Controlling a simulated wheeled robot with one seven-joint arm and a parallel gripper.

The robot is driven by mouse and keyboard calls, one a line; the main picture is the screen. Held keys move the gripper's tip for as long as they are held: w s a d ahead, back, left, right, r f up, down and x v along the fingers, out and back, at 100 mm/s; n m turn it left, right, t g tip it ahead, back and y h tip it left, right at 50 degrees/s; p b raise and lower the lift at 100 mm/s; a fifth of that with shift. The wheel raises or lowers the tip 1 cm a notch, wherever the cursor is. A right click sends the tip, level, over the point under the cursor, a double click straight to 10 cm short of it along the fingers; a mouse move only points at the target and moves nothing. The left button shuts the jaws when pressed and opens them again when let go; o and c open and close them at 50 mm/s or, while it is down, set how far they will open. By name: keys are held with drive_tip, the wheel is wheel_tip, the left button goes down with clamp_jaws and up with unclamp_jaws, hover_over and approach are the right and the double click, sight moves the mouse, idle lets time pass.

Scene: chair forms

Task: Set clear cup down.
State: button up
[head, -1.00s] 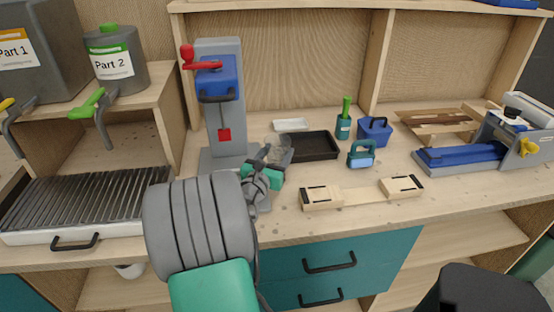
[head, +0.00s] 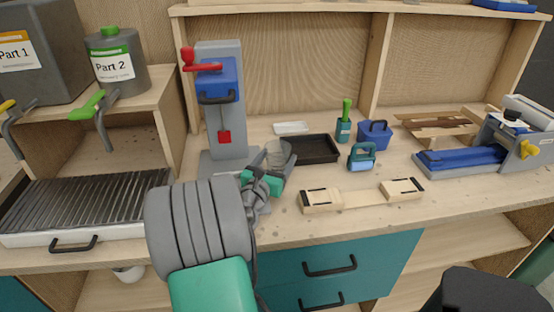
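The clear cup (head: 278,152) is a see-through grey cup just beyond my gripper (head: 268,170), left of the black tray and in front of the grey press. It looks near upright. My gripper reaches toward it from the front, and its fingers are at or around the cup's lower side. The arm's wrist and the small size hide the fingertips, so I cannot tell whether they grip it. Whether the cup's base touches the worktop (head: 330,222) is hidden too.
A black tray (head: 316,149) lies right of the cup, with a white tray (head: 291,128) behind. A grey press (head: 222,95) with a red handle stands at the left. A wooden form (head: 360,195) lies at front right. Blue tools stand behind it.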

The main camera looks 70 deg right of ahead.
drive_tip(key=shift+o, duration=0.5)
drive_tip(key=shift+s+a+f, duration=0.15)
drive_tip(key=shift+a+f, duration=0.05)
drive_tip(key=shift+f, duration=0.8)
drive_tip(key=shift+r, duration=0.2)
drive_tip(key=shift+d+r+p, duration=0.15)
drive_tip(key=shift+r+p, duration=0.2)
drive_tip(key=shift+r, duration=0.15)
drive_tip(key=a, duration=1.1)
drive_tip(key=shift+w+a+r+b, duration=0.1)
drive_tip(key=shift+w+r+b, duration=0.1)
drive_tip(key=shift+b, duration=0.15)
drive_tip(key=shift+a, duration=0.3)
drive_tip(key=shift+s+r, duration=0.15)
